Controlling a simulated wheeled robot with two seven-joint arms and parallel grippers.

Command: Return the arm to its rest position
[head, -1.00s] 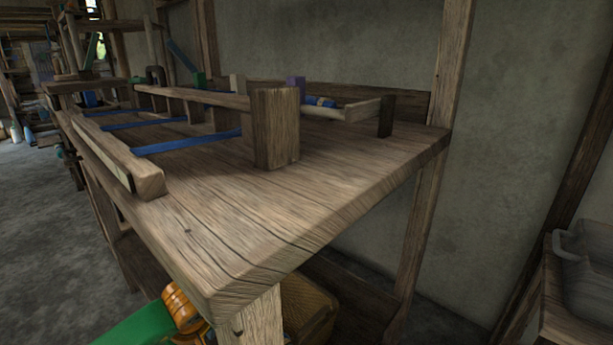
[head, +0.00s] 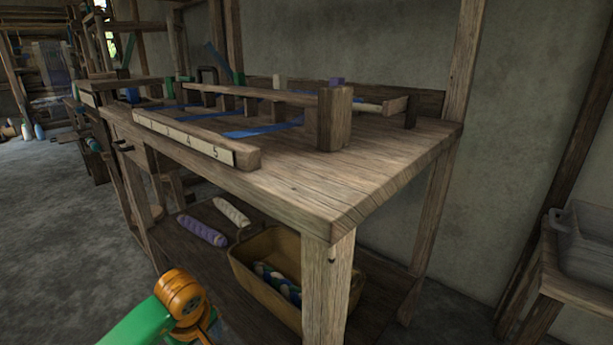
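A green and orange arm link of mine (head: 165,312) shows at the bottom left, in front of the handloom table. No gripper fingers show in the head view, so what either gripper holds is hidden. The wooden handloom table (head: 380,180) stands in the middle, with a rail numbered along its front (head: 190,140) and a wooden block (head: 335,118) on its top. My visible arm is below the tabletop and apart from it in the picture.
A basket (head: 262,290) with bobbins sits on the low shelf, next to a purple roll (head: 202,231) and a cream roll (head: 231,212). Blue strips (head: 262,131) lie on the tabletop. A grey bin (head: 585,245) stands on a stand at right.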

